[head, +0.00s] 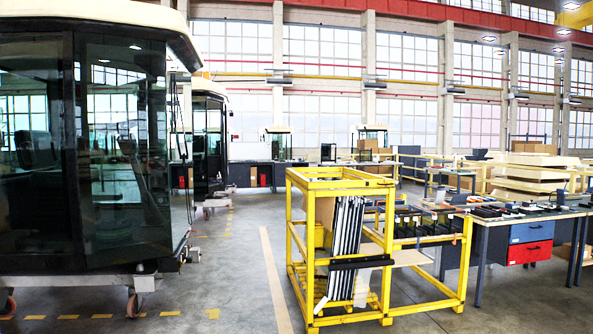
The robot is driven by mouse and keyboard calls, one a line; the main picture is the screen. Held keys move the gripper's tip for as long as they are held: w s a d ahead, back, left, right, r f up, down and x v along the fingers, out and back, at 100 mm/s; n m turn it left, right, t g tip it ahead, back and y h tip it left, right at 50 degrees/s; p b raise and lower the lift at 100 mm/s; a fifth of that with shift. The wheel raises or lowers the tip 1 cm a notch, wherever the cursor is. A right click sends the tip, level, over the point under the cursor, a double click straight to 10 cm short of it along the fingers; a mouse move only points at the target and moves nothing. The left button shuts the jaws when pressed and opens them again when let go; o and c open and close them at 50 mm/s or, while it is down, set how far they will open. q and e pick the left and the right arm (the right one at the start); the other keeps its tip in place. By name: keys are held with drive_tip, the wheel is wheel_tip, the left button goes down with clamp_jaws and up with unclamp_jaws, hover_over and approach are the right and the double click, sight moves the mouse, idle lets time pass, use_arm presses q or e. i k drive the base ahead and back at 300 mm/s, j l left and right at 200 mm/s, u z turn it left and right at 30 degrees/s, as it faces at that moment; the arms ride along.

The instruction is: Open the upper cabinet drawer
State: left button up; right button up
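The drawer cabinet (508,243) hangs under a workbench at the right. Its upper drawer (531,232) has a blue front and looks shut. Its lower drawer (529,252) has a red front and also looks shut. Each front shows a small dark handle mark, too small to make out in detail. Neither of my grippers is in view.
A yellow rack (375,310) with upright dark panels stands between me and the cabinet's left side. The workbench top (490,214) carries several tools and parts. A large vehicle cab (125,150) stands on a trolley at the left. Grey floor (540,305) is clear before the drawers.

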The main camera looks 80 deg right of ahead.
sight(280, 166)
drive_tip(key=z, duration=2.7)
drive_tip(key=i+u, duration=0.2)
drive_tip(key=i, duration=1.85)
drive_tip(key=i+u, duration=0.1)
drive_tip(key=i, duration=1.2)
drive_tip(key=i+l, duration=0.2)
drive_tip(key=i, duration=1.1)
drive_tip(key=i+j, duration=0.15)
drive_tip(key=i, duration=0.85)
drive_tip(key=i+j, duration=0.1)
drive_tip(key=i, duration=2.8)
drive_tip(key=i+z, duration=0.15)
drive_tip(key=i, duration=1.8)
